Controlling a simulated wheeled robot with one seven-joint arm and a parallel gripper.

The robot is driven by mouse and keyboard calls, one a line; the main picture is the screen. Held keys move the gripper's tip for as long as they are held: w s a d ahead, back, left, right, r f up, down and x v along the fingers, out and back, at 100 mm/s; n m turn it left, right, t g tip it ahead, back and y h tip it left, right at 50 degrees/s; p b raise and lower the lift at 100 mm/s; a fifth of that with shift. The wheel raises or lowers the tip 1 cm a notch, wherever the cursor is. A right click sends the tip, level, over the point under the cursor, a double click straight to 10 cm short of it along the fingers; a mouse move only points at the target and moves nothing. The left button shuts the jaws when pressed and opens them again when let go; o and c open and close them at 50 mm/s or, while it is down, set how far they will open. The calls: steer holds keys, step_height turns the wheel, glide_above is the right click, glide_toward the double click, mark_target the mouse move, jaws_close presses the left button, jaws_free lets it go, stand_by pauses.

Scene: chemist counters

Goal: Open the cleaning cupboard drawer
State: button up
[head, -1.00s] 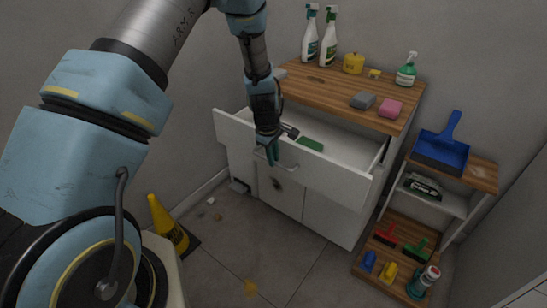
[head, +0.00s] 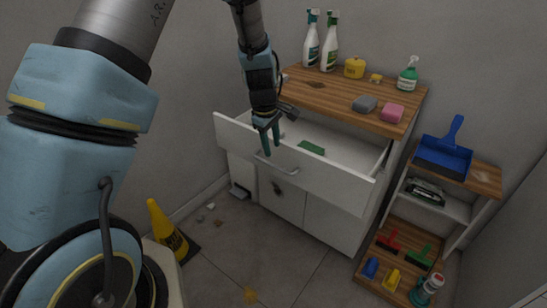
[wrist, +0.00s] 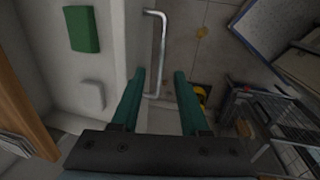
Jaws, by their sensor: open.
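The cleaning cupboard drawer (head: 300,170) is pulled well out of the wooden-topped white cupboard, and its inside shows. A green pad (head: 311,148) lies in it. The drawer's bar handle (head: 276,167) is on the front panel; in the wrist view the metal handle (wrist: 154,55) stands just beyond my fingertips. My gripper (head: 270,150) hangs above the drawer front with green fingers spread. In the wrist view my gripper (wrist: 158,80) is open and empty, apart from the handle. A whitish block (wrist: 92,96) also lies in the drawer in the wrist view.
Spray bottles (head: 330,42), a yellow container (head: 354,68) and sponges (head: 392,113) stand on the worktop (head: 335,93). A low shelf (head: 480,178) with a blue dustpan (head: 445,155) is at right. A yellow cone (head: 165,230) stands at left. Floor before the cupboard is mostly clear.

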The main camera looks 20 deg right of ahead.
steer(key=r, duration=0.3)
steer(key=shift+s+a+r, duration=0.15)
steer(key=shift+a, duration=0.15)
steer(key=w+a+r+m, duration=0.1)
steer(key=a+r, duration=0.2)
steer(key=a, duration=0.5)
steer(key=a+r+m, duration=0.1)
steer(key=a+r, duration=0.1)
steer(key=a, duration=0.5)
steer(key=s+a+r+m, duration=0.1)
steer(key=s+a, duration=0.2)
steer(key=a, duration=0.3)
steer(key=s+a+r+m+y, duration=0.1)
steer(key=s+a+r+m, duration=0.1)
steer(key=a, duration=0.4)
steer(key=s+a+r+m, duration=0.1)
steer(key=s+a+m, duration=0.1)
steer(key=a, duration=0.4)
steer(key=shift+s+a+r+t+y, duration=0.15)
steer(key=shift+s+t+y, duration=0.2)
steer(key=shift+s, duration=0.55)
